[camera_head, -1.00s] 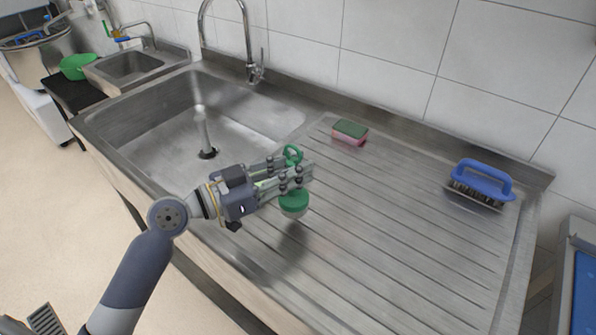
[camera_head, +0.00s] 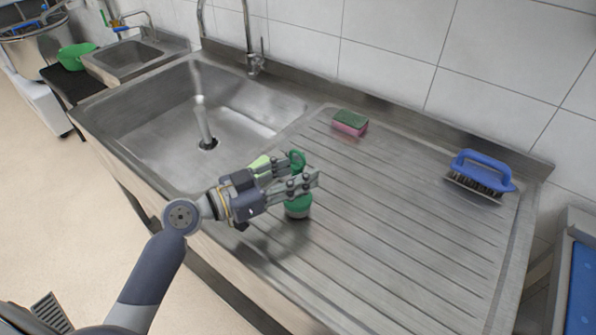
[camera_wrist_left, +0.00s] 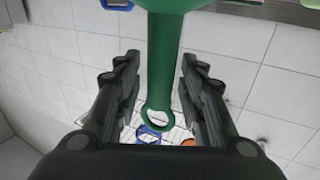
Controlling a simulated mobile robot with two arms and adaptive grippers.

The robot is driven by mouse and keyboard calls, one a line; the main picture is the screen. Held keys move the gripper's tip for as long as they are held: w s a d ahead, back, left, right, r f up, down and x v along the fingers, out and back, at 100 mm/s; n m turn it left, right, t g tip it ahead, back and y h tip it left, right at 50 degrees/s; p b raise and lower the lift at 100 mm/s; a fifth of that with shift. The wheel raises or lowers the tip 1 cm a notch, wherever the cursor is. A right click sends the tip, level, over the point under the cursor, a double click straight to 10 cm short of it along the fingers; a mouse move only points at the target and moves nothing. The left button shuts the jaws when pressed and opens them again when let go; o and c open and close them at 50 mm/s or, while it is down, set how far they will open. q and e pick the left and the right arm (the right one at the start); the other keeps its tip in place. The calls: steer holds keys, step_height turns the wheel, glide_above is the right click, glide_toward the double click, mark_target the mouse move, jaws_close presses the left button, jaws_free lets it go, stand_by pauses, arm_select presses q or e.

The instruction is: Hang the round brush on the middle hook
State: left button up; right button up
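The round brush (camera_head: 298,205) has a green head with pale bristles below and a green handle ending in a ring. It is upright over the drainboard (camera_head: 400,235), its ring at the top. I cannot tell exactly how far the bristles are above the steel. The hooks cannot be made out, and my right gripper is out of view.
A green and pink sponge (camera_head: 350,124) lies at the back of the drainboard. A blue-handled brush (camera_head: 482,172) stands at its right end. The sink basin (camera_head: 180,125) with a tall tap (camera_head: 248,40) is to the left. A tiled wall (camera_head: 390,50) runs behind.

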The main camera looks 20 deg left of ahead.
arm_select(q)
steer(key=shift+r, duration=0.1)
steer(key=shift+r+p, duration=0.15)
steer(key=shift+p, duration=0.15)
steer(key=b+v, duration=0.5)
steer(key=v, duration=0.7)
steer(key=shift+a, duration=0.1)
